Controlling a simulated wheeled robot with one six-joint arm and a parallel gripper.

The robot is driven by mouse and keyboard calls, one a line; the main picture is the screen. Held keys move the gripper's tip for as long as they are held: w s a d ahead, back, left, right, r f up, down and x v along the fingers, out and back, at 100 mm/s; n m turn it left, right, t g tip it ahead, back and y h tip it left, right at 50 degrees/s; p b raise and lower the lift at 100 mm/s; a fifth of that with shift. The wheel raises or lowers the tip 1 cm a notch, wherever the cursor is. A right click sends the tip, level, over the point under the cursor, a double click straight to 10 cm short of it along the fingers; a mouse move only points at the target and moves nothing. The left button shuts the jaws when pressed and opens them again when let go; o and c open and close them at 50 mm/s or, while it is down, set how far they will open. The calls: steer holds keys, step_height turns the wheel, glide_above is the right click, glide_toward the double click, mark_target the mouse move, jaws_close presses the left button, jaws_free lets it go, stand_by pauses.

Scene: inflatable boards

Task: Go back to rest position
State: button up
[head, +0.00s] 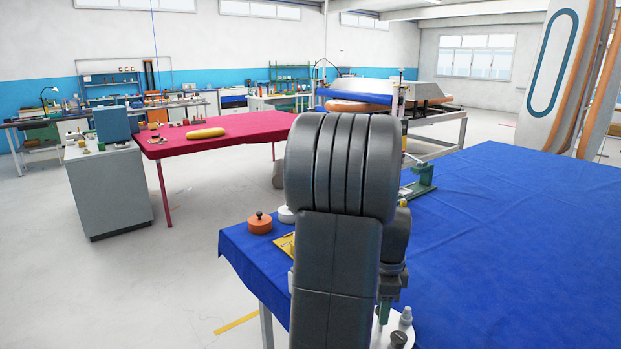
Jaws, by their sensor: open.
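My dark grey arm rises through the middle of the head view and covers much of the near table's left part. My gripper (391,288) shows only in part behind the arm's right side, pointing down over the blue-covered table (500,230). It is open; its fingertips are hard to make out, and I see nothing held. A green piece (384,313) shows just below it; I cannot tell whether they touch.
An orange lidded pot (259,223), a white round piece (286,214) and a yellow item (286,244) lie left of my arm. A green fixture (421,181) stands behind it. A red-covered table (230,138) stands farther back. The blue table's right side is clear.

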steer(key=shift+f, duration=0.1)
stand_by(0.3)
step_height(320, 180, up, 14)
step_height(320, 180, down, 14)
steer(key=shift+f, duration=0.1)
steer(key=n+b, duration=0.1)
steer(key=n, duration=0.5)
steer(key=shift+n, duration=0.3)
steer(key=n+b, duration=0.1)
steer(key=n, duration=0.3)
steer(key=shift+n, duration=0.4)
steer(key=shift+a, duration=0.1)
stand_by(0.3)
